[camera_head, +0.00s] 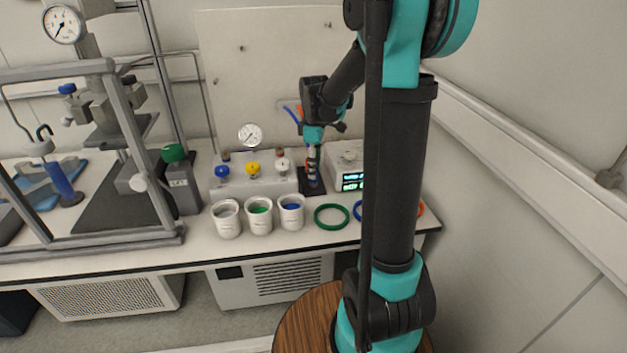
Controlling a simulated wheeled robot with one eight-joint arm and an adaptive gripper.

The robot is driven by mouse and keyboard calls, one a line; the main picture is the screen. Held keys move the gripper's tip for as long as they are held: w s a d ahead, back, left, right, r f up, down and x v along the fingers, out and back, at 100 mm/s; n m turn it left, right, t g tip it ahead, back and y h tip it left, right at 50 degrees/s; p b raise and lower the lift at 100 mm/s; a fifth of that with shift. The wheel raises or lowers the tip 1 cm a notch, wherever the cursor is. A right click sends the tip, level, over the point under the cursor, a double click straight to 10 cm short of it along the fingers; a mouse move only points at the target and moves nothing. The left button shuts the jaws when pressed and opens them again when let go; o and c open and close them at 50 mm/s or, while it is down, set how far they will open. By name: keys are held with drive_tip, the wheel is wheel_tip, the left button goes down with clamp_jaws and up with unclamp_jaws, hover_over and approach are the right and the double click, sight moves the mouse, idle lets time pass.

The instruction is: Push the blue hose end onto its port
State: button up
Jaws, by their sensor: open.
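My gripper (313,146) is at the end of my arm over the back of the bench, pointing down. It is open; its fingers are small and hard to make out. Just below it, a slim upright piece with coloured bands (312,168) stands on a black base plate (312,187); I cannot tell whether the fingers touch it. A blue hose (286,106) and an orange hose (299,111) show by the back panel, left of my wrist. My wrist hides part of them. I cannot make out the blue hose's end or its port.
A manifold (236,190) with blue, yellow and white knobs stands left of the base plate, a display box (346,158) right. Three white cups (228,229) and a green ring (331,228) lie in front. My arm partly hides a blue ring (357,211) and an orange ring (421,208).

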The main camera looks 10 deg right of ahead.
wheel_tip(320, 180, down, 4)
drive_tip(key=shift+w+a+f, duration=0.1)
drive_tip(key=shift+f, duration=0.1)
drive_tip(key=shift+c, duration=0.6)
clamp_jaws()
drive_tip(key=shift+r, duration=0.1)
wheel_tip(320, 180, up, 20)
idle(0.4)
idle(0.3)
